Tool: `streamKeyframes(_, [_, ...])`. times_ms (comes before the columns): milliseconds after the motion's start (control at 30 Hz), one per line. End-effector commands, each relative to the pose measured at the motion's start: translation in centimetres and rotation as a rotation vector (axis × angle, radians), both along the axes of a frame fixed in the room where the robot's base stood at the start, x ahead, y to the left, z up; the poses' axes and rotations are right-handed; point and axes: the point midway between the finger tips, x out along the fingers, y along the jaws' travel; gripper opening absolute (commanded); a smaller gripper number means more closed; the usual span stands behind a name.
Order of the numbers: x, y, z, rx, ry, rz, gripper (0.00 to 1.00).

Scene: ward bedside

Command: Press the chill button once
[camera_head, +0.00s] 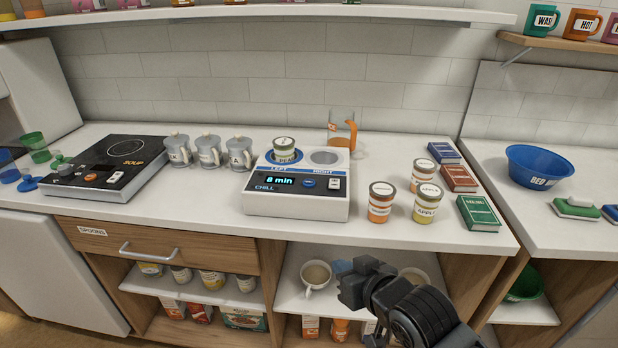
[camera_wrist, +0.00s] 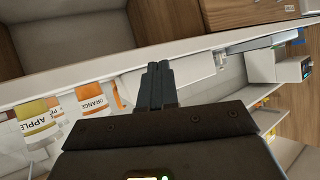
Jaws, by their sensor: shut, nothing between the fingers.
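The white chill unit (camera_head: 296,207) stands on the counter, with "CHILL" on its front and a display (camera_head: 276,180) reading "8 min". A small blue button (camera_head: 308,183) sits right of the display, and a grey switch panel (camera_head: 335,184) lies further right. A lidded jar (camera_head: 284,148) stands in the left well; the right well (camera_head: 325,157) looks empty. My gripper (camera_head: 350,287) is in front of and below the counter edge, apart from the unit. In the wrist view my gripper (camera_wrist: 160,72) has its fingers together and holds nothing.
Orange (camera_head: 380,205) and apple (camera_head: 427,205) jars and several books (camera_head: 478,213) stand right of the unit. Grey canisters (camera_head: 208,150) and a hob (camera_head: 110,160) are left. A shelf (camera_head: 300,290) lies below the counter.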

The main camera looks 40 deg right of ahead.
Motion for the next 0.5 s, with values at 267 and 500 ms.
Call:
streamKeyframes(267, [9.1,-5.4,5.2,0.167,0.029,-0.170,0.00])
streamKeyframes(500, [14.1,-8.3,10.4,0.321,0.050,-0.269,0.00])
